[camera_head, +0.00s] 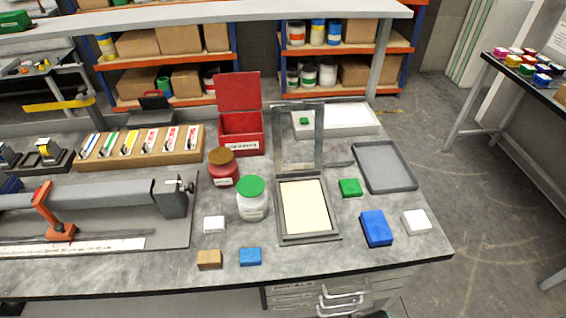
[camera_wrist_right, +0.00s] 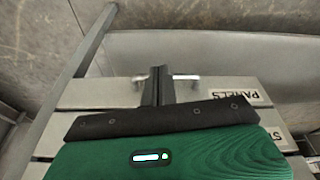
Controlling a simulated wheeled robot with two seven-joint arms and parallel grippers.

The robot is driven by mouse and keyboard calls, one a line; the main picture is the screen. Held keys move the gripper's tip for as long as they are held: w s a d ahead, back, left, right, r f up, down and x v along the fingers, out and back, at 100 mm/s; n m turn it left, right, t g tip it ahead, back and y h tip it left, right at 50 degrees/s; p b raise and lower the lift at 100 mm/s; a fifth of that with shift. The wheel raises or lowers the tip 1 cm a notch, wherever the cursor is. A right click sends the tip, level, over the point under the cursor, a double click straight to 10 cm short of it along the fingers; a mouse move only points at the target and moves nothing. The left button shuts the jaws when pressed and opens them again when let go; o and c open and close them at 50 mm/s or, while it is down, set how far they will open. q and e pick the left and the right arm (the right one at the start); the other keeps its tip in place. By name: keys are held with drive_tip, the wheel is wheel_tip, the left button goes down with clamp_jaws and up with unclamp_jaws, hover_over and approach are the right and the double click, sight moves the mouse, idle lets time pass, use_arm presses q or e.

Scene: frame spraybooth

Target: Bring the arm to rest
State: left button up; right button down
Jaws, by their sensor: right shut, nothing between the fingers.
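My right gripper (camera_wrist_right: 157,84) shows in the right wrist view, with its two dark fingers together and nothing between them. Behind the fingers is a grey drawer front with a metal bar handle (camera_wrist_right: 186,77), partly hidden by them. I cannot tell how far the fingers are from the handle. In the head view no gripper shows clearly; only a small dark and green piece shows at the bottom edge by the drawers. My left gripper is in neither view.
The grey workbench (camera_head: 120,283) carries a white jar (camera_head: 253,205), a red jar (camera_head: 223,172), a red open box (camera_head: 240,133), a hinged frame (camera_head: 310,238), a grey tray (camera_head: 385,170) and several small blocks. The drawer unit (camera_head: 290,297) is under its front edge.

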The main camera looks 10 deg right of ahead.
drive_tip(key=s+d+f+b, duration=0.1)
drive_tip(key=s+f, duration=0.2)
drive_tip(key=f, duration=0.8)
drive_tip(key=s+f+b, duration=0.1)
drive_tip(key=s+f, duration=0.3)
drive_tip(key=f, duration=0.7)
drive_tip(key=s+d+f+g+b, duration=0.1)
drive_tip(key=s+d+f+b, duration=0.2)
drive_tip(key=s+f, duration=1.2)
drive_tip(key=shift+g, duration=0.4)
